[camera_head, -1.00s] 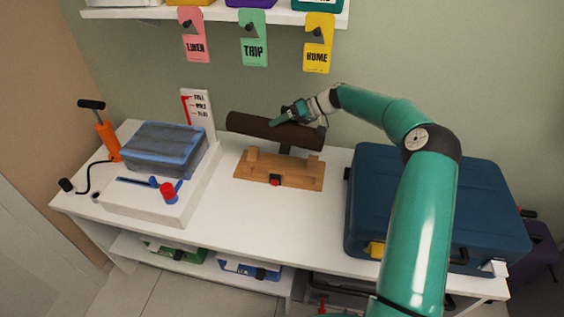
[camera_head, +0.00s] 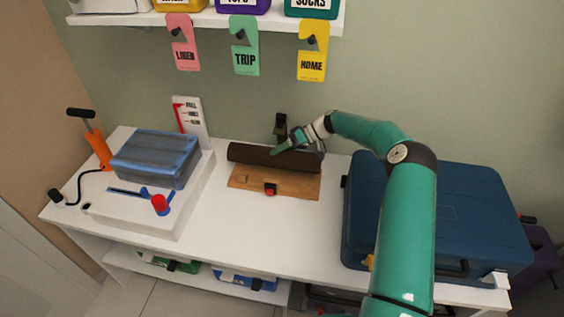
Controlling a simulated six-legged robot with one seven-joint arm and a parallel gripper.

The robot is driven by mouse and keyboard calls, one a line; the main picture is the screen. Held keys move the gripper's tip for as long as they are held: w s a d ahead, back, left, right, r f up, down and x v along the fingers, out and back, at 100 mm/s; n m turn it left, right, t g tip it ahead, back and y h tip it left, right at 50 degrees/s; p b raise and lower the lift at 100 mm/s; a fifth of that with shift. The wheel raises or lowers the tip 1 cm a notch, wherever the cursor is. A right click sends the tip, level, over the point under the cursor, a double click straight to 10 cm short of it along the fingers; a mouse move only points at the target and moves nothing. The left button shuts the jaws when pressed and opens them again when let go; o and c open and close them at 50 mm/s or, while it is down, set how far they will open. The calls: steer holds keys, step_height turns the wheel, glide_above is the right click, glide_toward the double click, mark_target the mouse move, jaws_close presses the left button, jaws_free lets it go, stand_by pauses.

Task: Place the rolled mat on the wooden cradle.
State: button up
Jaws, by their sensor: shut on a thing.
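The rolled mat (camera_head: 255,155) is a dark brown cylinder lying level, left to right, over the back part of the wooden cradle (camera_head: 243,181). It covers the cradle's uprights from view. It looks very low over the cradle, but I cannot tell whether it rests on it. My green gripper (camera_head: 283,147) is at the mat's right half, from above and behind, and is shut on it. A red button-like part (camera_head: 270,188) on a black mount is at the cradle's front edge.
A white box with a blue-grey block (camera_head: 155,158) stands to the left, with an orange pump (camera_head: 97,143) beyond it. A large blue case (camera_head: 470,215) stands to the right. A dark post (camera_head: 281,124) shows behind the mat. The white tabletop (camera_head: 265,235) in front is clear.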

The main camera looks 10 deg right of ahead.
steer(key=shift+f, duration=2.85)
steer(key=shift+f, duration=0.15)
steer(key=o, duration=1.2)
steer(key=shift+f, duration=0.1)
steer(key=shift+c, duration=0.2)
steer(key=shift+d+r, duration=0.15)
steer(key=shift+r, duration=0.2)
steer(key=v, duration=0.7)
steer(key=shift+d, duration=0.15)
